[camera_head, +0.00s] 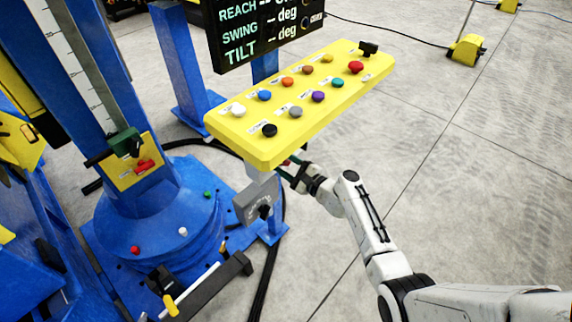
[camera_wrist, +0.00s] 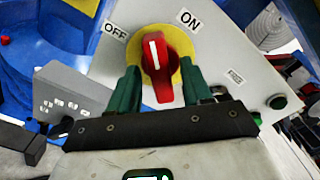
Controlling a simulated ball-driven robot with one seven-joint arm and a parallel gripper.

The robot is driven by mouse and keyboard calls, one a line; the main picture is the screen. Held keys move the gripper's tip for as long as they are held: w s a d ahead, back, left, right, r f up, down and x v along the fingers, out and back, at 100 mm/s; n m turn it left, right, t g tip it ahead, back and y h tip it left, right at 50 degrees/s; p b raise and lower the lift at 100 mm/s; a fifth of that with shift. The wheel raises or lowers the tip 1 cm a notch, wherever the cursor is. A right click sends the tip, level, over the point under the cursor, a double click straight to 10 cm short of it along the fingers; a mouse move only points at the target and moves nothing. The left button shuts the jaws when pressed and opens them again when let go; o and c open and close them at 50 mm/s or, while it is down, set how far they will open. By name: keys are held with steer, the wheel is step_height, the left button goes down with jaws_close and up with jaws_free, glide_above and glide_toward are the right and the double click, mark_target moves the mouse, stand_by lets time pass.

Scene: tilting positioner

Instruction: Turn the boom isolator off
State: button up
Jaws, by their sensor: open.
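In the wrist view a red rotary isolator knob (camera_wrist: 165,50) sits on a yellow disc (camera_wrist: 133,53) on a pale panel. The OFF label (camera_wrist: 115,29) is at its upper left and the ON label (camera_wrist: 188,20) at its upper right. The white mark on the knob points roughly up, between the two labels. My gripper (camera_wrist: 161,82) is open, with one green finger on each side of the knob's lower part; I cannot tell if they touch it. In the head view my gripper (camera_head: 297,172) is under the yellow console, and the knob is hidden.
The yellow console (camera_head: 221,128) with several coloured buttons overhangs my gripper. A grey box (camera_head: 252,198) with a black knob is beside it at lower left, also in the wrist view (camera_wrist: 66,93). A blue machine base (camera_head: 165,225) stands left. Open floor lies right.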

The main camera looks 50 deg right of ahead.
steer(key=shift+w, duration=0.1)
steer(key=shift+c, duration=0.5)
jaws_close()
steer(key=shift+f+n+b, duration=0.1)
steer(key=shift+n+b, duration=0.2)
steer(key=shift+b, duration=0.05)
steer(key=shift+f+n+b, duration=0.15)
steer(key=shift+n+b, duration=0.65)
steer(key=shift+b, duration=0.15)
steer(key=n+b, duration=0.3)
steer(key=shift+b, duration=0.35)
steer(key=n+b, duration=0.3)
steer(key=shift+n, duration=0.3)
steer(key=shift+r, duration=0.25)
